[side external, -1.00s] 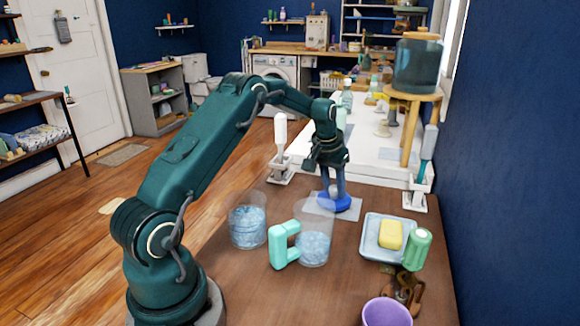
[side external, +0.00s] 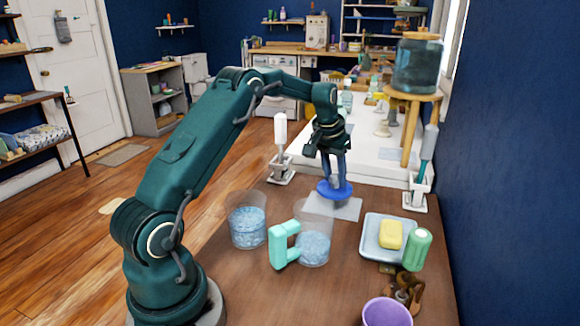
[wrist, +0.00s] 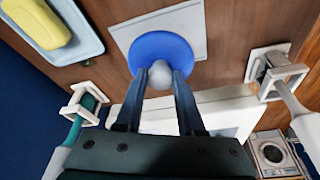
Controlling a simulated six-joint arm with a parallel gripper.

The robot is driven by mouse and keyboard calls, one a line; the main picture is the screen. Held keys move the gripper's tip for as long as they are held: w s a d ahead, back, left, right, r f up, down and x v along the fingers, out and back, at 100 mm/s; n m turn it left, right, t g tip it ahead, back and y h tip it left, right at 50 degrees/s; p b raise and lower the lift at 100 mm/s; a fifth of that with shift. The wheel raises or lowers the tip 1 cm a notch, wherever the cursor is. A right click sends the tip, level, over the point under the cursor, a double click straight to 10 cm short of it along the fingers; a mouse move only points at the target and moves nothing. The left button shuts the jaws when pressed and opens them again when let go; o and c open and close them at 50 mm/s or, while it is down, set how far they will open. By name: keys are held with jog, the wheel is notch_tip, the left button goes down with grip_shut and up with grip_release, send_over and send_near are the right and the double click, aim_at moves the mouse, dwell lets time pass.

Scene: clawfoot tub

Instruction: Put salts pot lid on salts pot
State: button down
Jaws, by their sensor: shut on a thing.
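The salts pot lid is a blue disc (side external: 335,191) with a grey round knob. My gripper (side external: 337,178) is shut on the knob and holds the lid above a pale square mat (side external: 347,209). In the wrist view the lid (wrist: 162,48) lies between the fingertips of my gripper (wrist: 160,76), over the mat (wrist: 197,18). Two clear pots with bluish-white contents stand nearer the camera in the side view: a plain one (side external: 247,226) at left and one (side external: 313,247) beside a mint-green handle-like piece (side external: 281,246). I cannot tell which is the salts pot.
A pale blue tray (side external: 371,252) with a yellow soap bar (side external: 391,235) lies to the right, a green bottle (side external: 418,249) beside it. A purple cup (side external: 386,314) is at the front. Brush holders (side external: 281,172) (side external: 419,191) stand at the table's far end.

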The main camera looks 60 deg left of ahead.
jog(key=shift+r, duration=0.2)
jog(key=shift+s+a+r, duration=0.1)
jog(key=shift+s+r, duration=0.05)
jog(key=shift+r, duration=0.05)
jog(key=s+a+r+n, duration=0.2)
jog(key=s+r, duration=0.6)
jog(key=s, duration=0.3)
jog(key=s+d+r+n+y, duration=0.1)
jog(key=s+d+r+n, duration=0.1)
jog(key=s, duration=1)
jog(key=shift+d+r+g, duration=0.4)
jog(key=shift+d+r, duration=0.15)
jog(key=shift+d, duration=0.55)
jog(key=shift+f, duration=2.3)
jog(key=shift+f, duration=0.4)
